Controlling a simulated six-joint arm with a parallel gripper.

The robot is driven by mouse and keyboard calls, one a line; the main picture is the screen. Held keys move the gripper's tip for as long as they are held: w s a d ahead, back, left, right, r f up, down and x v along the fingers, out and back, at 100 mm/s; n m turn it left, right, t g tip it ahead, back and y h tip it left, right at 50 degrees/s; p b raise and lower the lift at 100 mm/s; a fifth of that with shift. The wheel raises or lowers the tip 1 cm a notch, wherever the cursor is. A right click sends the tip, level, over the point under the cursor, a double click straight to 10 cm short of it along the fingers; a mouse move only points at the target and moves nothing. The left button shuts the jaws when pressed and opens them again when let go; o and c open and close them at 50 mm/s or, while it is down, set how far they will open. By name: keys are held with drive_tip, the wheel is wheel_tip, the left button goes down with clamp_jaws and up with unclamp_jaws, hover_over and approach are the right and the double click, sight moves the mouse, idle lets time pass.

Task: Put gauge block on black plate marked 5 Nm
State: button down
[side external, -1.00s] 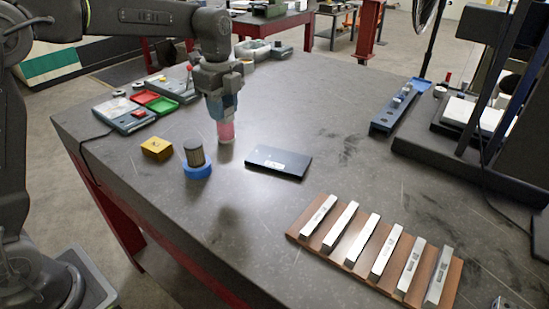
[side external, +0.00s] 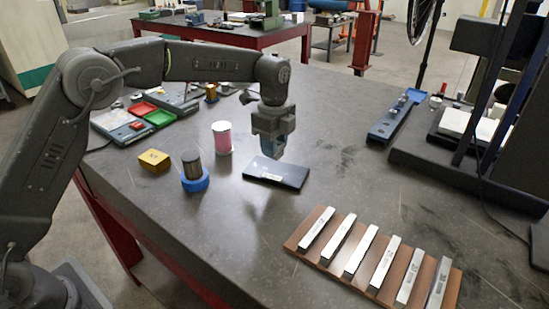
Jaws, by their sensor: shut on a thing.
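The black plate (side external: 264,176) lies flat on the grey table, with a small pale marking too small to read. My gripper (side external: 273,152) points down just above the plate's back part. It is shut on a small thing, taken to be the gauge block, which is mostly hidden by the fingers. I cannot tell whether that thing touches the plate.
A pink spool (side external: 222,138), a dark cylinder on a blue ring (side external: 195,182) and a yellow block (side external: 154,160) stand left of the plate. A wooden board (side external: 330,263) with several steel bars lies front right. A blue rail (side external: 392,122) lies at right.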

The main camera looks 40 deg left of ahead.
sight(274, 170)
drive_tip(key=shift+d+f, duration=0.1)
drive_tip(key=shift+f, duration=1.9)
drive_tip(key=shift+f, duration=0.15)
drive_tip(key=c, duration=0.8)
unclamp_jaws()
wheel_tip(274, 170, up, 12)
drive_tip(key=shift+r, duration=0.2)
